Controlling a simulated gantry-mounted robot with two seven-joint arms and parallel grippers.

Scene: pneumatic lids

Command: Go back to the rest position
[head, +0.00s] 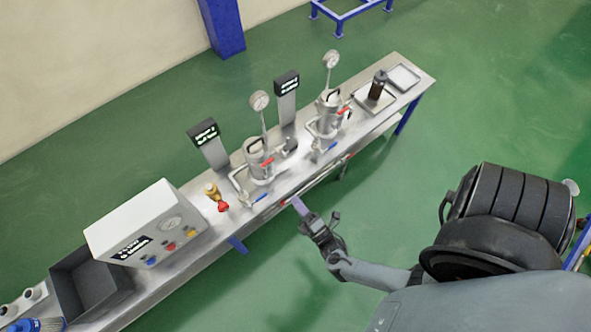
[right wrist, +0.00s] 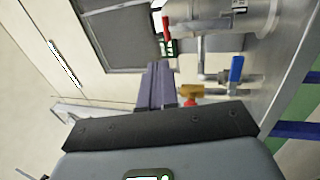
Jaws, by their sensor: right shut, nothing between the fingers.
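My right gripper (head: 298,204) reaches toward the front edge of the long steel bench (head: 222,238) in the head view. Its purple-grey fingers are together and hold nothing. In the picture it lies just in front of the bench edge, below the nearer steel pot (head: 258,160); how far above the floor it is, I cannot tell. In the right wrist view the closed fingers (right wrist: 159,80) point toward steel pipework with a blue-handled valve (right wrist: 236,69) and a brass fitting (right wrist: 190,91). My left gripper is not in the head view.
The bench carries a second steel pot (head: 329,110), gauges, two display posts, a white control box (head: 148,226), a dark open bin (head: 90,285), a brass valve with a red part (head: 216,195) and a dark bottle (head: 377,86). Green floor before the bench is clear.

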